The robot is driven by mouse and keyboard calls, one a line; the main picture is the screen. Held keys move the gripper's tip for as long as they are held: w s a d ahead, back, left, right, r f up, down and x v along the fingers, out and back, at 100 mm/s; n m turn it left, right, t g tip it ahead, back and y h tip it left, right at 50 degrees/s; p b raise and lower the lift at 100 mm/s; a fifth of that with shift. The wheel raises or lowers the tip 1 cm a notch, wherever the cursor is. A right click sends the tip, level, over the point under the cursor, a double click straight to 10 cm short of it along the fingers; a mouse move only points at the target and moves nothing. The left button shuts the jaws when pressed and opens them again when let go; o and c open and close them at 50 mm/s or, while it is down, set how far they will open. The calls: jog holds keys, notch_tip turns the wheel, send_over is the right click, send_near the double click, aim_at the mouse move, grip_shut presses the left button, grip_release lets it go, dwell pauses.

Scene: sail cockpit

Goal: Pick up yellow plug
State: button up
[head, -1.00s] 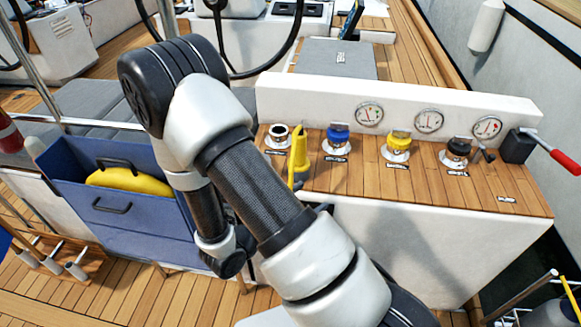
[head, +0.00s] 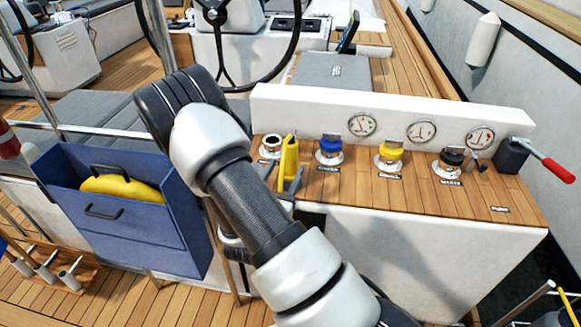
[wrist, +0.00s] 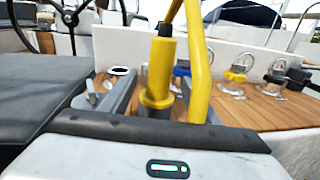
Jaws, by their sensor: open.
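The yellow plug (head: 289,158) stands upright at the left end of the wooden console top, right of an open round socket (head: 271,146). In the wrist view the plug (wrist: 158,75) has a yellow body, a wider collar low down and a dark band near its top. A thick yellow loop, perhaps its cable, arches over to its right. My gripper (wrist: 155,100) is open, with one grey finger left of the plug and the other right of it. I cannot tell whether either finger touches it.
Blue (head: 330,150), yellow (head: 390,157) and black (head: 450,162) capped fittings line the console to the right. A white gauge panel (head: 390,118) stands behind them. A blue box (head: 120,235) holding a yellow item is at left. A red-handled lever (head: 555,170) is at far right.

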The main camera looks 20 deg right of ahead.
aim_at(288, 162)
jog(key=x, duration=0.3)
jog(key=r+x, duration=0.1)
jog(key=x, duration=0.1)
jog(key=shift+w+d+b, duration=0.2)
jog(key=shift+b, duration=0.1)
jog(key=shift+c, duration=0.4)
jog(key=c, duration=1.3)
notch_tip(288, 162, up, 11)
jog(key=p, duration=0.3)
jog(key=shift+r+p, duration=0.95)
jog(key=shift+r, duration=0.05)
